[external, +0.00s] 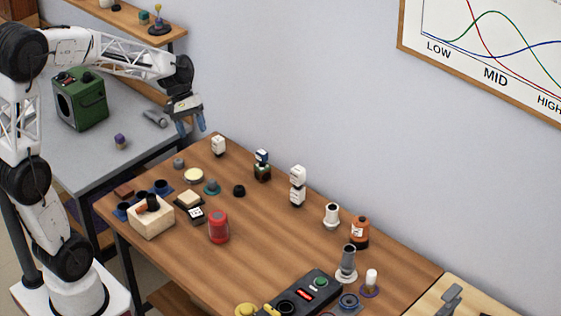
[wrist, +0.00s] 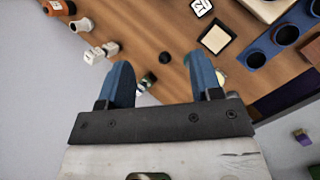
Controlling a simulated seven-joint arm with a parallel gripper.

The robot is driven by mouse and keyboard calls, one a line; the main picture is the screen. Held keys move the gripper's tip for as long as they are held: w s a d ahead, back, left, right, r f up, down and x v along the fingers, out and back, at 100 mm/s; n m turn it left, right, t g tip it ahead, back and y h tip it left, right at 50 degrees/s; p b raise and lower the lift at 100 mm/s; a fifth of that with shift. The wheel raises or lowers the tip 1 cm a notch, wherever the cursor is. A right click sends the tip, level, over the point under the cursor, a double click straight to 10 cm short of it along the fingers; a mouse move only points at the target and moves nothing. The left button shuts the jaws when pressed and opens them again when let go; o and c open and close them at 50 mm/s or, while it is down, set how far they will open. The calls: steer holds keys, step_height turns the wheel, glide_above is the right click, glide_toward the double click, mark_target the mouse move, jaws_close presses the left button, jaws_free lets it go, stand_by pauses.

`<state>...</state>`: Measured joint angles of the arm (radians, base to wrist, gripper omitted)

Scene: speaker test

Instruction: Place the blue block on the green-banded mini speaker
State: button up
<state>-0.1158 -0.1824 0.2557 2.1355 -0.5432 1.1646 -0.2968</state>
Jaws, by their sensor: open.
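In the external view a small dark blue block (external: 262,156) with whitish parts sits on top of a dark mini speaker with a green band (external: 262,173), near the table's back edge. The speaker also shows in the wrist view (wrist: 148,80), between my fingers and close to the left one; the block is too small to make out clearly there. My gripper (external: 191,127) is open and empty, with blue fingers pointing down, above the table's far left corner. It is well to the left of the speaker and block, and touches neither. Its fingers also show in the wrist view (wrist: 158,62).
A white block (external: 218,146) stands near the far corner, and a white stack (external: 297,185) stands right of the speaker. A black round piece (external: 239,190), a red can (external: 218,227) and a wooden box (external: 151,217) stand in front. The wall rises behind the table.

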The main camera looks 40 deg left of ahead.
steer(key=s+a+r+m+t+y, duration=0.1)
steer(key=s+m+t+y, duration=0.1)
steer(key=s, duration=0.9)
steer(key=s+a+r+m+t+y, duration=0.1)
steer(key=s+r+m+y, duration=0.1)
steer(key=s+m, duration=0.4)
steer(key=shift+s+r+t+y, duration=0.35)
steer(key=shift+s+y, duration=0.55)
steer(key=shift+s, duration=1.95)
steer(key=shift+f, duration=0.1)
